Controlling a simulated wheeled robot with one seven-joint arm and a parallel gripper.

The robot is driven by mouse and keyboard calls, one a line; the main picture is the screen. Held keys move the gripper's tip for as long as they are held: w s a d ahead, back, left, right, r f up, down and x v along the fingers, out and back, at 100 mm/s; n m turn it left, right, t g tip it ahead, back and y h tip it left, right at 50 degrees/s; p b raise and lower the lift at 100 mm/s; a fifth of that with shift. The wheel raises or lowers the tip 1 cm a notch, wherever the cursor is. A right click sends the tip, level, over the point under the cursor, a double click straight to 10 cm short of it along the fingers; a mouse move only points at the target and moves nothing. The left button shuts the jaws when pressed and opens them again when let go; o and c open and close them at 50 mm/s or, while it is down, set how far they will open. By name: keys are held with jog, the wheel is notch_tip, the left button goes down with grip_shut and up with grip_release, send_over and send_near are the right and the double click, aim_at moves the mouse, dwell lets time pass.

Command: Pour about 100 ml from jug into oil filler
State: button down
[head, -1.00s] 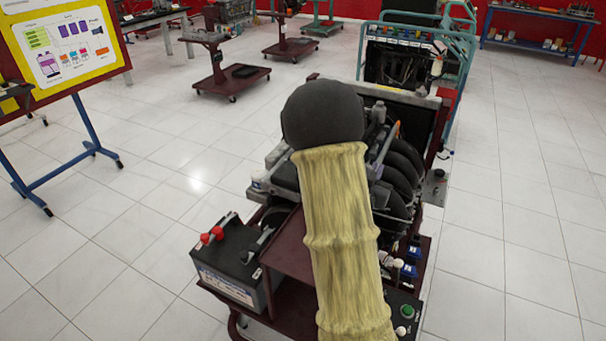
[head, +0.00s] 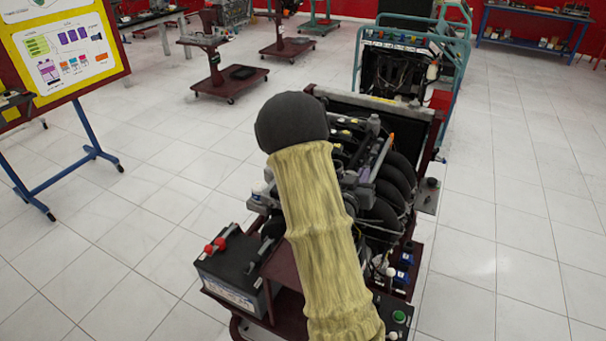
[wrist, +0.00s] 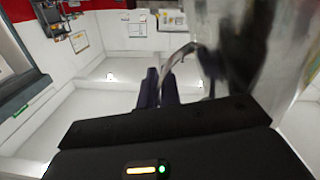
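In the wrist view, a clear, see-through jug (wrist: 246,45) fills the upper right, close to the camera. Its curved handle reaches left and down to my gripper (wrist: 162,80). The two dark fingers are close together, shut on the handle. The jug's spout and its contents cannot be made out. In the head view, my yellow-sleeved arm with its dark round end stretches over the engine trainer (head: 388,178) and hides my gripper and the jug. I cannot pick out the oil filler; part of the engine top is behind my arm.
A battery (head: 228,268) with red terminal caps sits at the trainer's near left. A box with a green button (head: 399,317) is at its near right. A display board (head: 62,50) stands at the left. Another trainer (head: 400,70) stands behind. The tiled floor either side is clear.

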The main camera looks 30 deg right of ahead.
jog(key=w+r+n+p, duration=0.1)
jog(key=p, duration=0.1)
jog(key=a+r+n+p, duration=0.1)
jog(key=shift+w+r+p, duration=0.1)
jog(key=shift+w+p, duration=0.25)
jog(key=w+n+p, duration=0.1)
jog(key=a+r+p, duration=0.1)
jog(key=p, duration=0.1)
jog(key=shift+w+a+n, duration=0.15)
jog(key=shift+w+n, duration=0.2)
jog(key=shift+n, duration=0.05)
jog(key=n+p, duration=0.1)
jog(key=w+p, duration=0.1)
jog(key=shift+a+r+n+p, duration=0.2)
jog(key=shift+a+n+p, duration=0.1)
jog(key=shift+n+p, duration=0.1)
jog(key=shift+w+a+n+p, duration=0.2)
jog(key=shift+w+n+p, duration=0.1)
jog(key=shift+n+p, duration=0.25)
jog(key=shift+w+a+f+n+g+p, duration=0.15)
jog(key=shift+w+a+n+p, duration=0.2)
jog(key=shift+n+p, duration=0.3)
jog(key=shift+w+a+r+n+g+p, duration=0.15)
jog(key=shift+w+n+p, duration=0.25)
jog(key=shift+n+p, duration=0.25)
jog(key=shift+s, duration=0.15)
jog(key=shift+w+a+r+n+p, duration=0.2)
jog(key=shift+w+r+n+p, duration=0.2)
jog(key=shift+p, duration=0.45)
dwell(1.4)
